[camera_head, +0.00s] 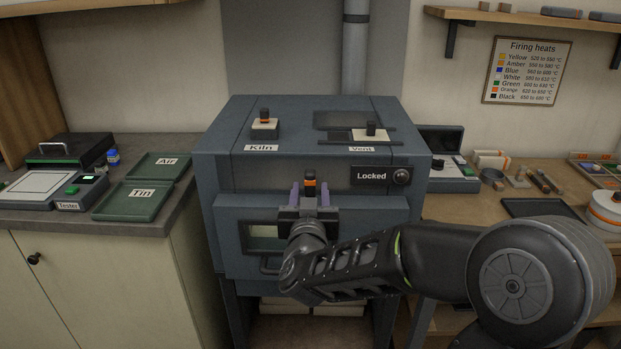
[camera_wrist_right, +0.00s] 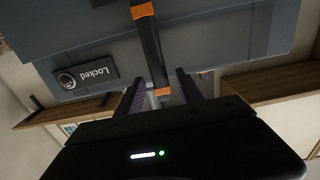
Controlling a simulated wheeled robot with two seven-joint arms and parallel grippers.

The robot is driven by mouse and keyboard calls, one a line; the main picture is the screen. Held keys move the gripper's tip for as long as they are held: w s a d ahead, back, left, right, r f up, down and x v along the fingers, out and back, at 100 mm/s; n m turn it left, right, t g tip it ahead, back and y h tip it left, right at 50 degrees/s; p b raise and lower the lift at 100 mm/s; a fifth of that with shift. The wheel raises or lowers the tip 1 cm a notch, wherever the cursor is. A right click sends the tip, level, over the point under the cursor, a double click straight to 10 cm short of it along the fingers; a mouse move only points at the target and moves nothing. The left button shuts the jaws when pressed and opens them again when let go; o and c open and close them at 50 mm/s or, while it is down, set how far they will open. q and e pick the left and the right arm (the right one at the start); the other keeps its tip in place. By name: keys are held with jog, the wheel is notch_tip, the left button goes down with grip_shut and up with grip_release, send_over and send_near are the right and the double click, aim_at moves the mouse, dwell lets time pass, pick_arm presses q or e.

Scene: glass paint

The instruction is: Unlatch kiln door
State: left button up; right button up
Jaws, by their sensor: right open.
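The kiln (camera_head: 220,160) is a dark blue-grey box in the middle of the head view, with its front door (camera_head: 228,212) closed. A black latch handle with orange bands (camera_head: 310,183) stands upright at the door's top edge. It also shows in the right wrist view (camera_wrist_right: 150,45). A "Locked" sign (camera_head: 372,175) with a round lamp is to its right. My right gripper (camera_head: 310,196) is open, its purple fingers one on each side of the latch handle; I cannot tell whether they touch it. My left gripper is not in view.
On the kiln top are a Kiln lever (camera_head: 264,122) and a Vent slider (camera_head: 370,132). A counter with a tester and trays (camera_head: 133,201) is at left; a wooden bench (camera_head: 465,207) is at right.

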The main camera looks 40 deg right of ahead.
jog(key=p+x, duration=0.1)
jog(key=x, duration=0.4)
jog(key=shift+w+d, duration=0.15)
jog(key=shift+w, duration=0.05)
grip_shut()
dwell(1.2)
